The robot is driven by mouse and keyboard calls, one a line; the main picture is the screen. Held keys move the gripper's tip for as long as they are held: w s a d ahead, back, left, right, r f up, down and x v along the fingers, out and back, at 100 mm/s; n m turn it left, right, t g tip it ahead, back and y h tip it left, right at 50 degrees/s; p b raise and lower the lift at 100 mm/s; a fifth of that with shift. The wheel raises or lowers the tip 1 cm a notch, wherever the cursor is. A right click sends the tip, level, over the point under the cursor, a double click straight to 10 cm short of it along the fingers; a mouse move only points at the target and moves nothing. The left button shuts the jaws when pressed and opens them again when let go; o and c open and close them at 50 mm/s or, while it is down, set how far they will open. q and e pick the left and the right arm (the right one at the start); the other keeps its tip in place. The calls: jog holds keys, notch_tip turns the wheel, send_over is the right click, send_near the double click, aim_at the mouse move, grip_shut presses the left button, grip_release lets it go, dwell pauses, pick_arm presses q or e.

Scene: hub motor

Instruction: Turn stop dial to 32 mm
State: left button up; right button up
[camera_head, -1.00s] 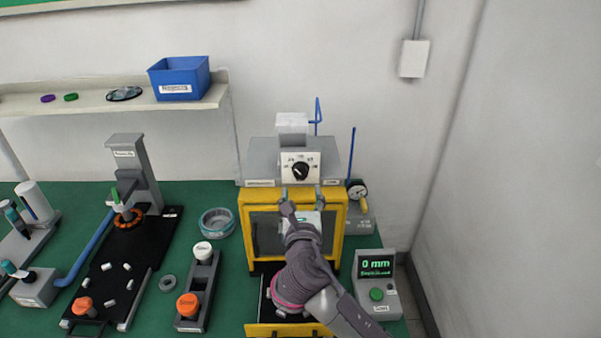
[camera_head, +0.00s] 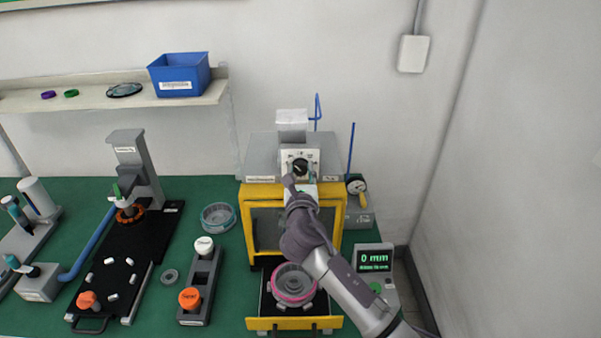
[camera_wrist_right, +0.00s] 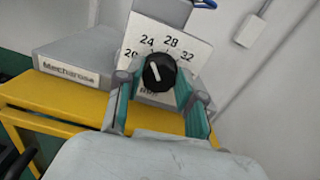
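The stop dial is a black knob (camera_head: 299,167) on a white scale plate, on top of the yellow-framed press (camera_head: 341,225). In the right wrist view the knob (camera_wrist_right: 159,72) shows a white pointer line leaning up and left, roughly toward 24; 28 and 32 are printed farther right. My right gripper (camera_head: 300,179) is in front of the dial. In the right wrist view its teal-padded fingers stand apart, one on each side of the knob, with a visible gap at the left; contact at the right is unclear. My left gripper is not in view.
A display (camera_head: 374,260) reads 0 mm at the right. A pink-ringed round part (camera_head: 293,285) sits in the press's front drawer, below my right arm. The wall is close behind.

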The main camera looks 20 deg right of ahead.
jog(key=c, duration=0.5)
jog(key=shift+m, duration=0.3)
jog(key=m+b, duration=0.1)
jog(key=m, duration=0.4)
jog(key=shift+d+f+m, duration=0.1)
jog(key=shift+m, duration=0.2)
jog(key=m+b, duration=0.1)
jog(key=m, duration=0.3)
jog(key=shift+f+m, duration=0.1)
jog(key=shift+m, duration=0.2)
jog(key=m+b, duration=0.2)
jog(key=m, duration=0.2)
jog(key=shift+d+m, duration=0.1)
jog(key=shift+m, duration=0.3)
jog(key=o, duration=1.2)
jog(key=shift+c, duration=0.2)
